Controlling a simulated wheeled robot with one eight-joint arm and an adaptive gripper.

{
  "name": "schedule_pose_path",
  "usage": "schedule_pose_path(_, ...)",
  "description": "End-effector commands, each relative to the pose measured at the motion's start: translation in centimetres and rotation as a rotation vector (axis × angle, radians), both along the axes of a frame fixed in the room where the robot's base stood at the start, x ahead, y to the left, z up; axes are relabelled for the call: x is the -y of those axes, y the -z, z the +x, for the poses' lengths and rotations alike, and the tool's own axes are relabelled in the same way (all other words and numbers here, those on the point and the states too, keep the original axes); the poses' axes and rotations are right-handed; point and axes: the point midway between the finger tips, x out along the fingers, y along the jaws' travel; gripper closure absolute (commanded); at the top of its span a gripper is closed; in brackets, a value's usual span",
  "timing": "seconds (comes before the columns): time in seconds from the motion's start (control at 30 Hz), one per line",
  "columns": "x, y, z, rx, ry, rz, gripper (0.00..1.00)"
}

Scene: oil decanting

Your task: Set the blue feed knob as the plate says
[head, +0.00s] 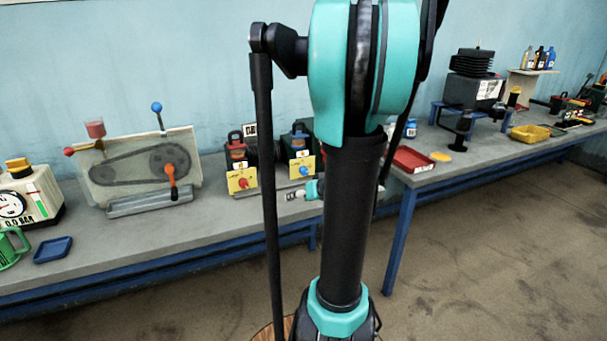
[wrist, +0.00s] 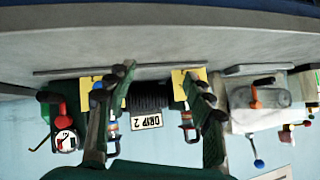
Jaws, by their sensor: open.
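The blue feed knob (head: 303,171) sits on a yellow plate on the front of the right-hand oiler unit. In the wrist view, which is upside down, the blue knob (wrist: 97,86) is at left, partly hidden by a finger. A red knob (head: 243,183) sits on the matching left-hand plate. A white plate (wrist: 147,121) between the units appears to read "DRIP 2"; in the head view it is mostly hidden. My gripper (head: 292,197) is in front of the units, apart from the knob. In the wrist view my gripper (wrist: 158,72) is open and empty.
Left of the units stands a belt drive with an orange crank (head: 172,175). A gauge box (head: 22,195) and blue tray (head: 53,249) are farther left. A red tray (head: 412,160) lies on the right-hand bench. The bench strip before the plates is narrow.

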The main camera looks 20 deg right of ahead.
Motion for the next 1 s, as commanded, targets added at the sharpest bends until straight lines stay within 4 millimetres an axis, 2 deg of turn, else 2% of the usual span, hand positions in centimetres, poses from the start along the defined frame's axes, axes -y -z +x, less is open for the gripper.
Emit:
schedule_pose_path(0.03, 2.8, -0.7, 1.1, 0.056, 0.032, 0.003, 0.47)
schedule_pose_path(0.1, 5.8, -1.6, 2.2, 0.132, 0.061, 0.001, 0.47)
schedule_pose_path(0.2, 9.2, -2.6, 3.0, 0.212, 0.095, -0.009, 0.47)
schedule_pose_path(0.33, 11.8, -3.4, 3.4, 0.273, 0.124, -0.022, 0.47)
schedule_pose_path(0.43, 12.4, -3.5, 3.8, 0.29, 0.129, -0.027, 0.47)
schedule_pose_path(0.57, 12.3, -3.0, 5.0, 0.292, 0.127, -0.028, 0.47)
schedule_pose_path(1.0, 11.1, 0.1, 12.7, 0.29, 0.125, -0.027, 0.47)
